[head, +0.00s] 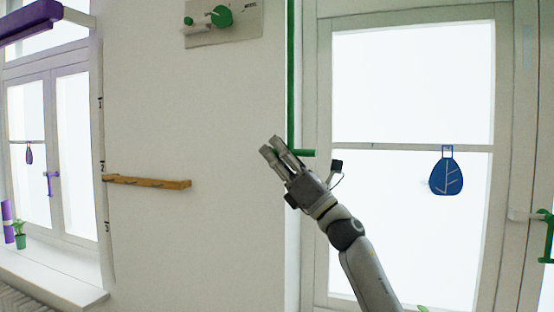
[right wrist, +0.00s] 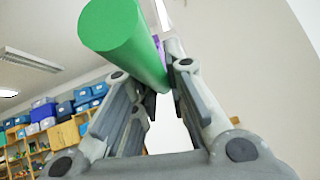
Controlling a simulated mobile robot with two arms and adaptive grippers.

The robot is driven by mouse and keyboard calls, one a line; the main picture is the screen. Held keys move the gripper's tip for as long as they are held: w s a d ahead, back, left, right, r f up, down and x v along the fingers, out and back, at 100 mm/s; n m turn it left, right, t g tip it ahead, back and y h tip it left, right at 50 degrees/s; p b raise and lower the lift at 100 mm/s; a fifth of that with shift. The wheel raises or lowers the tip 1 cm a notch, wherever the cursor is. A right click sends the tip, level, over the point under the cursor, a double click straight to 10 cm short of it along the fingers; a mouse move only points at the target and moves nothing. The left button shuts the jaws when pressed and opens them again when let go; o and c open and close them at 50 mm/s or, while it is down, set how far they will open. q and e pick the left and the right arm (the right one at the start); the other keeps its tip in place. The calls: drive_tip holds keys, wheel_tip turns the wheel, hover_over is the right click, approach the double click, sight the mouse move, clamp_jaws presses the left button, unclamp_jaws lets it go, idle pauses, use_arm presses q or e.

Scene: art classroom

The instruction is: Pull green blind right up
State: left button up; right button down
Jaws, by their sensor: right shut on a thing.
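A thin green rod (head: 291,80) runs straight down beside the right window frame in the head view, its top cut off by the picture's edge. At its lower end a short green handle (head: 305,153) sticks out sideways. My right gripper (head: 271,146) is at this lower end, shut on the handle. In the right wrist view a thick green cylinder (right wrist: 128,35), the handle's free end, comes out from between the fingers toward the camera. The fingers partly hide the rod's lower end. The green blind itself does not show. My left gripper is not in view.
A wooden rack (head: 148,182) and a panel with a green knob (head: 221,16) are on the wall. A purple blind (head: 30,20) tops the left window.

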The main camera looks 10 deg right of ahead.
drive_tip(key=shift+s+d+r, duration=0.1)
drive_tip(key=shift+d+r, duration=0.05)
drive_tip(key=shift+r, duration=0.3)
drive_tip(key=c, duration=1.9)
unclamp_jaws()
drive_tip(key=o, duration=0.4)
drive_tip(key=shift+o, duration=0.2)
drive_tip(key=shift+f, duration=0.15)
drive_tip(key=shift+f, duration=0.15)
drive_tip(key=v, duration=1.1)
drive_tip(key=shift+s+d+f, duration=0.15)
drive_tip(key=shift+f, duration=0.05)
